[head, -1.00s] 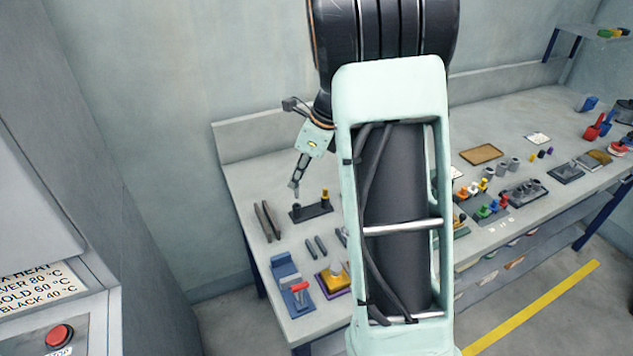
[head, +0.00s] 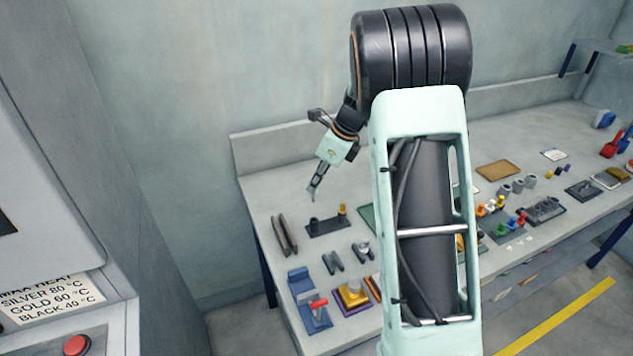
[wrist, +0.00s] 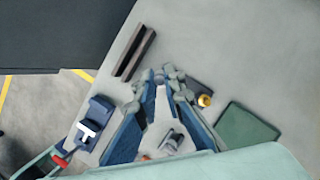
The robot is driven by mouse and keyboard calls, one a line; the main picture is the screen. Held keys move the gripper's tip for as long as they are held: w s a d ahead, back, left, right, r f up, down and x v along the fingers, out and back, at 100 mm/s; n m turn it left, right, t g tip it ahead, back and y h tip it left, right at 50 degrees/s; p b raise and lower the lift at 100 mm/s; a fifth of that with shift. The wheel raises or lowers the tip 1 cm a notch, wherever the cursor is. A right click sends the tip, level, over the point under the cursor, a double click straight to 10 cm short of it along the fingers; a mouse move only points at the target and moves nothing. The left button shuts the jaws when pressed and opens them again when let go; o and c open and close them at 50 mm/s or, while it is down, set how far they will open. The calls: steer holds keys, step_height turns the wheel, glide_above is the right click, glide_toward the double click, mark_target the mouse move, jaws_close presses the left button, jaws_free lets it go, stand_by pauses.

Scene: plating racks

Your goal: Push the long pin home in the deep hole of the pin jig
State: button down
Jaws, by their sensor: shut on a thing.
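The pin jig (head: 328,228) is a dark flat block on the left part of the bench, with a dark raised post (head: 314,223) at its left end and a yellow-topped pin (head: 342,209) at its right end. In the wrist view the jig (wrist: 197,86) is partly hidden by my fingers, and the yellow top (wrist: 204,100) shows beside them. My gripper (head: 312,196) is above the left post, tilted, with a gap below its tips. Its fingertips (wrist: 167,76) are close together. I take the thing in them as the long pin, but it is too small to make out clearly.
Two dark bars (head: 284,235) lie left of the jig. A blue fixture with a red handle (head: 309,300) and a yellow block (head: 352,293) stand in front. A green mat (wrist: 246,136) lies beside the jig. The wall is behind the bench.

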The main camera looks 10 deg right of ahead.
steer(key=b, duration=0.3)
glide_above(311, 219)
steer(key=d, duration=0.1)
steer(key=shift+f, duration=2.95)
steer(key=shift+s+d, duration=0.1)
steer(key=shift+s, duration=0.3)
steer(key=shift+p, duration=0.6)
steer(key=shift+f+b, duration=1.3)
steer(key=shift+f, duration=0.95)
steer(key=c, duration=1.9)
jaws_free()
steer(key=shift+c, duration=0.2)
steer(key=shift+r, duration=0.1)
steer(key=v, duration=1.2)
